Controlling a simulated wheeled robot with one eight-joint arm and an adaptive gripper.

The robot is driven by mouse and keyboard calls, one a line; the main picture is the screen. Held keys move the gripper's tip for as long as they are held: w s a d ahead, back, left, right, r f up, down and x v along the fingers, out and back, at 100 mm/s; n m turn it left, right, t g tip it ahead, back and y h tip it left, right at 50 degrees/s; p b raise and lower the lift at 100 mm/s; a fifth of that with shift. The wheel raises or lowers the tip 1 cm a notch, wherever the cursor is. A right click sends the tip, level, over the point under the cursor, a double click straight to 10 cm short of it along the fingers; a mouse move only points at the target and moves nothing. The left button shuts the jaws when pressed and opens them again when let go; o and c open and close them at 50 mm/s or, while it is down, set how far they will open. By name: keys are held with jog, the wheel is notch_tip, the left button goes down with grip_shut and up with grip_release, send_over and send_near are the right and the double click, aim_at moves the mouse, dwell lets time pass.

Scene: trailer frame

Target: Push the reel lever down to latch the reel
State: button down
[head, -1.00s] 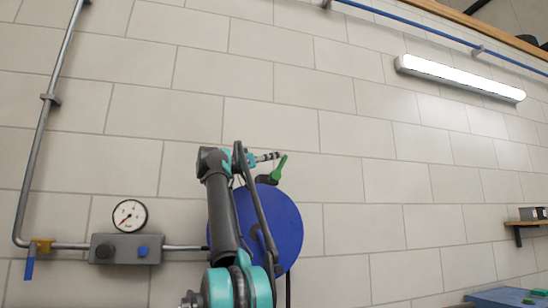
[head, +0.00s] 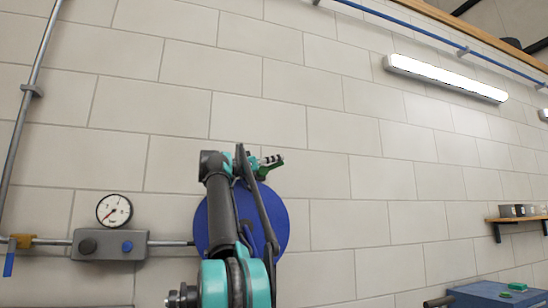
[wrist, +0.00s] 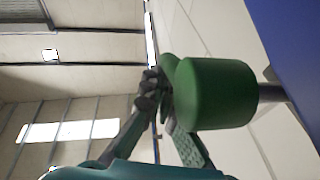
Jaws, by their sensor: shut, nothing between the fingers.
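The blue reel (head: 277,222) is on the tiled wall, partly hidden behind my arm in the head view. Its green lever (head: 268,173) is at the reel's upper edge, right by my gripper (head: 274,160). In the head view the gripper covers much of the lever. My gripper is shut and empty, with its tip over the lever. In the wrist view the lever's rounded green end (wrist: 215,93) is large and close in front of the fingers (wrist: 158,88). Whether they touch cannot be told. The blue reel (wrist: 300,40) shows at the right.
A pressure gauge (head: 114,209) and grey valve box (head: 110,245) sit on a pipe left of the reel. A blue bench (head: 480,295) and a small shelf (head: 520,220) stand at the right. The wall right of the reel is bare.

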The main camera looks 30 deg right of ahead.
jog(key=shift+d+f+y, duration=0.15)
jog(key=shift+f+y, duration=0.05)
jog(key=shift+y, duration=0.2)
dwell(1.3)
jog(key=v, duration=1.2)
